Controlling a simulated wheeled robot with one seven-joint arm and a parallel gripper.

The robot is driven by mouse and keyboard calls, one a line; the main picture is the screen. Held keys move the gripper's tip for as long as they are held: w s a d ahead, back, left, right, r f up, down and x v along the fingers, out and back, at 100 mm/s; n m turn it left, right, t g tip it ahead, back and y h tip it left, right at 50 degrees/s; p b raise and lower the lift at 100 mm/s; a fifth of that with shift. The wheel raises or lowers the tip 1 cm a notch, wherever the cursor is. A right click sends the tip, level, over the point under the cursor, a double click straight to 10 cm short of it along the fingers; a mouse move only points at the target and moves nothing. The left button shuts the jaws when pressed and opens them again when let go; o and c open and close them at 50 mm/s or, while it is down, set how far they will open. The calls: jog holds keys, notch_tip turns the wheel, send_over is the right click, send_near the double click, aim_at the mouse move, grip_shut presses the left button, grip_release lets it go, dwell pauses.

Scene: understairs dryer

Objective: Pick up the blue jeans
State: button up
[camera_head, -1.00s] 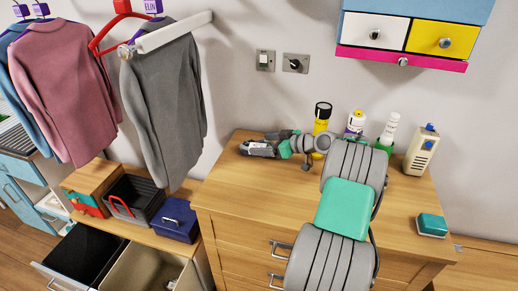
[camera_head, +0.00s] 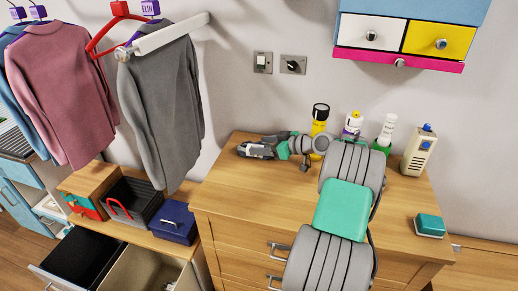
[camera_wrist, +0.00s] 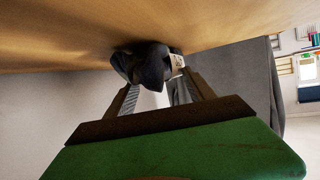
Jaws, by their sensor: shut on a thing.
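A dark blue-grey bundle of cloth, which I take to be the blue jeans (camera_wrist: 146,66), is between my fingertips in the wrist view. It lies against the wooden top, and a small pale tag shows at its right side. My gripper (camera_wrist: 160,82) is shut on it, with one finger on each side. In the head view my gripper (camera_head: 268,149) is low over the left back of the wooden dresser top. The cloth is too small there to make out clearly.
Sweaters hang at left, including a grey one (camera_head: 160,115). Open bins stand below. A coloured cabinet (camera_head: 400,40) hangs above.

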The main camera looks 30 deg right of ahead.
aim_at(262, 145)
jog(key=shift+r, duration=0.1)
jog(key=shift+r, duration=0.25)
grip_shut()
notch_tip(262, 145, up, 3)
jog(key=shift+f+b, duration=0.15)
jog(key=shift+b, duration=0.15)
jog(key=s+a+r+b, duration=0.1)
jog(key=s+a+r, duration=0.5)
jog(key=a+r, duration=0.3)
jog(key=a, duration=0.3)
jog(key=shift+s+a+r+b, duration=0.2)
jog(key=shift+s+r+b, duration=0.1)
jog(key=shift+s+b, duration=0.1)
jog(key=shift+w, duration=0.1)
